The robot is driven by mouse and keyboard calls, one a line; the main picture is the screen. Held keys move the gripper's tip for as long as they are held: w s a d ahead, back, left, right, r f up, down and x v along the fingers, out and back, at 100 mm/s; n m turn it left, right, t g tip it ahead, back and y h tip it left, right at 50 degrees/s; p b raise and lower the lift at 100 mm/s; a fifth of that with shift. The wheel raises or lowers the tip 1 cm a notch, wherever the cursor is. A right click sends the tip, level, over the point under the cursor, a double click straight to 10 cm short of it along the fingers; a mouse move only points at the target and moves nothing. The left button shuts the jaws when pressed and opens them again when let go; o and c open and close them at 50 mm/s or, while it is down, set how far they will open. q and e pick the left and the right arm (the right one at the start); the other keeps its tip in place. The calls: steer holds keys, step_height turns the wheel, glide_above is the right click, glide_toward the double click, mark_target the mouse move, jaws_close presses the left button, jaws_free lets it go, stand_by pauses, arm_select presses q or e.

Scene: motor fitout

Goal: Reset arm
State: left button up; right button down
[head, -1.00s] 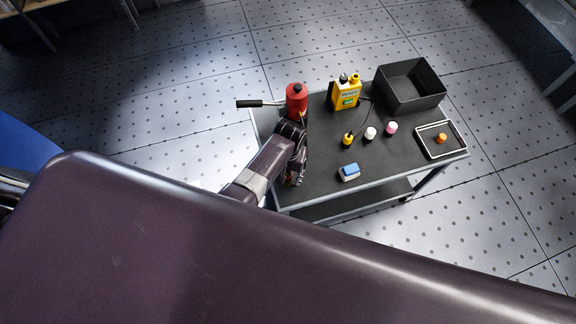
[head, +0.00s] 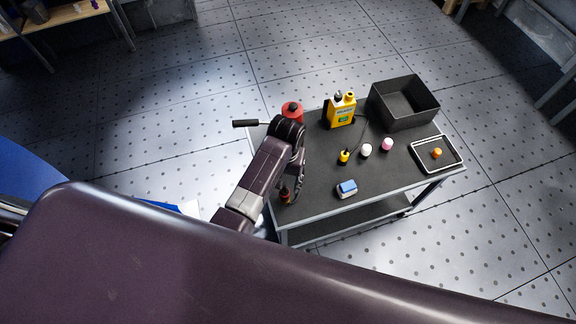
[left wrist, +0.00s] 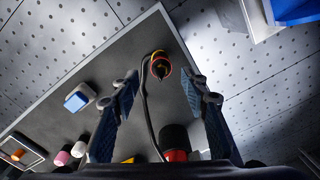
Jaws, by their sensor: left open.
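My left gripper (head: 290,191) is low over the near-left part of the cart top. In the left wrist view, its two fingers (left wrist: 164,90) are apart and nothing is held between them. A red, yellow and black plug-like piece (left wrist: 159,66) on a dark cable (left wrist: 148,110) lies on the cart beyond the fingertips; its red end (head: 285,194) shows beside the gripper in the head view. My left arm partly covers the red can (head: 292,110) in the head view. My right gripper is not seen.
Perforated floor surrounds the cart.

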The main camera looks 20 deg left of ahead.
arm_select(q)
steer(key=shift+s+a, duration=0.25)
steer(key=s+a+r+m+t, duration=0.1)
steer(key=s+a+r+t, duration=0.1)
steer(key=s+a+r, duration=0.5)
steer(key=s+r+m+t, duration=0.2)
steer(key=s+r, duration=0.4)
steer(key=s, duration=0.5)
step_height(320, 180, down, 30)
steer(key=s+g+b, duration=0.2)
steer(key=s+a+f+g+b, duration=0.1)
steer(key=s+a+f, duration=0.2)
steer(key=s+f, duration=1.3)
steer(key=shift+s+f+b, duration=0.25)
steer(key=shift+s+b, duration=0.05)
steer(key=shift+s, duration=0.05)
